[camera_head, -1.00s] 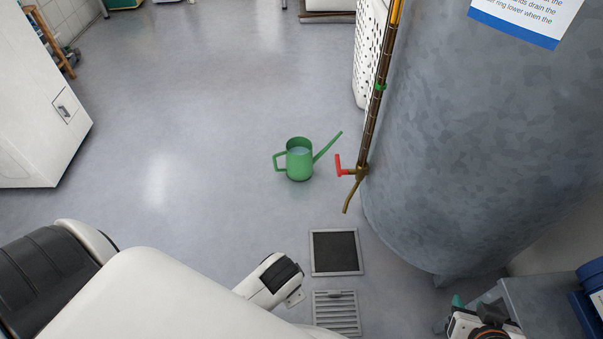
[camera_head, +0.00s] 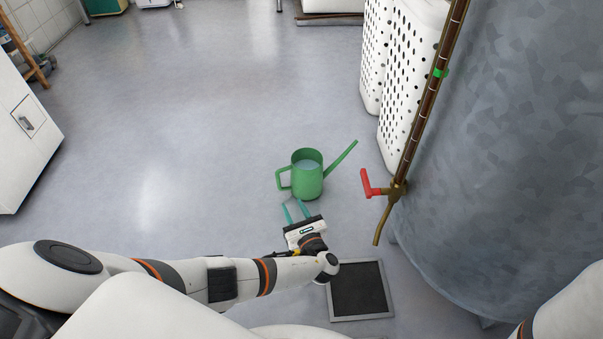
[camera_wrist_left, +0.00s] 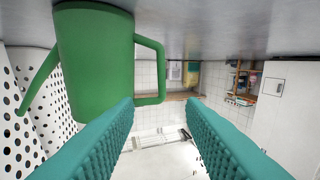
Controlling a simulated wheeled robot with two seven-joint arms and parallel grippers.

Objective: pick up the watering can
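The green watering can (camera_head: 308,180) stands upright on the grey floor, its loop handle to the left and its long spout up to the right. It looks to hold water. My left gripper (camera_head: 296,211) is just in front of the can, its teal fingers apart and pointing at it. In the left wrist view the can (camera_wrist_left: 95,65) appears upside down, its handle near the left-hand finger. The space between the fingers (camera_wrist_left: 163,140) is empty. My right gripper is out of view; only part of what looks like my right arm shows at the lower right.
A tank (camera_head: 510,150) stands to the right, with a pipe and red-handled tap (camera_head: 370,184) close to the spout. White perforated baskets (camera_head: 410,90) stand behind it. A dark floor mat (camera_head: 359,291) lies in front. A white cabinet (camera_head: 22,130) is at left; the floor between is clear.

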